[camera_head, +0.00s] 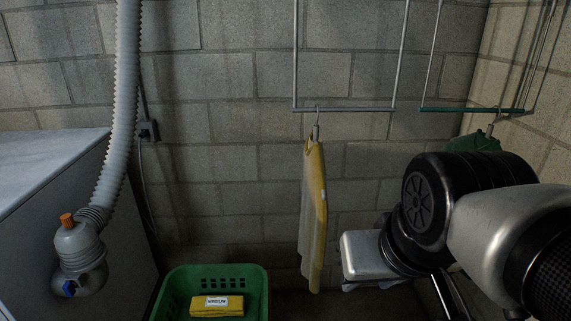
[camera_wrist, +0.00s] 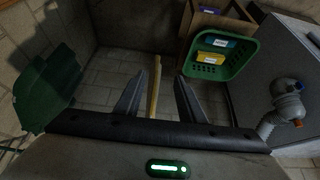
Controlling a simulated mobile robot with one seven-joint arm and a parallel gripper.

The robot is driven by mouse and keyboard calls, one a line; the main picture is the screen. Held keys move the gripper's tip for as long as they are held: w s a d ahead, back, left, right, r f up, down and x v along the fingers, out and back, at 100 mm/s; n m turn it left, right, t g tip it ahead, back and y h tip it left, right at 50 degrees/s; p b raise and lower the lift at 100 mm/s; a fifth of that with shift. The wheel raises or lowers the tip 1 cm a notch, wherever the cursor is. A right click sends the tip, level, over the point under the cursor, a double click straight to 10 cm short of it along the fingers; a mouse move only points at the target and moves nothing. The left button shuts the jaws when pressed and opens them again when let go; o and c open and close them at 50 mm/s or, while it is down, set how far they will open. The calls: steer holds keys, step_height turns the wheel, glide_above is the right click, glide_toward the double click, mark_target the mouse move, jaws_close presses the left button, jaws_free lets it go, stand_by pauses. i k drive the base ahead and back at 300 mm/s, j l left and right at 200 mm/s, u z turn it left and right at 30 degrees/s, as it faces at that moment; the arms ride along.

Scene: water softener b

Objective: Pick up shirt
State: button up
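A yellow and pale shirt (camera_head: 313,215) hangs from a hanger on a metal bar in the head view, its narrow side partly turned to the camera. My gripper shows in the wrist view (camera_wrist: 159,78) with its two fingers spread apart and nothing clamped. The shirt also shows there (camera_wrist: 155,88) as a thin yellow strip, lined up in the gap between the fingers. In the head view my gripper's body is just right of the shirt, with a small gap in the picture. A green shirt (camera_head: 474,142) hangs farther right, partly hidden by my arm; it also shows in the wrist view (camera_wrist: 48,88).
A green basket (camera_head: 259,288) stands low at the bottom, holding a folded yellow item (camera_head: 217,306) with a label; the wrist view also shows a blue item (camera_wrist: 217,42) in it. A grey cabinet (camera_head: 60,190) and ribbed hose (camera_head: 120,110) are at left. A block wall is behind.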

mark_target(314, 221)
steer(key=i+l+u, duration=0.1)
steer(key=l, duration=0.35)
steer(key=i+l+u, duration=0.1)
steer(key=l, duration=0.35)
steer(key=i+l+z, duration=0.15)
steer(key=l, duration=0.1)
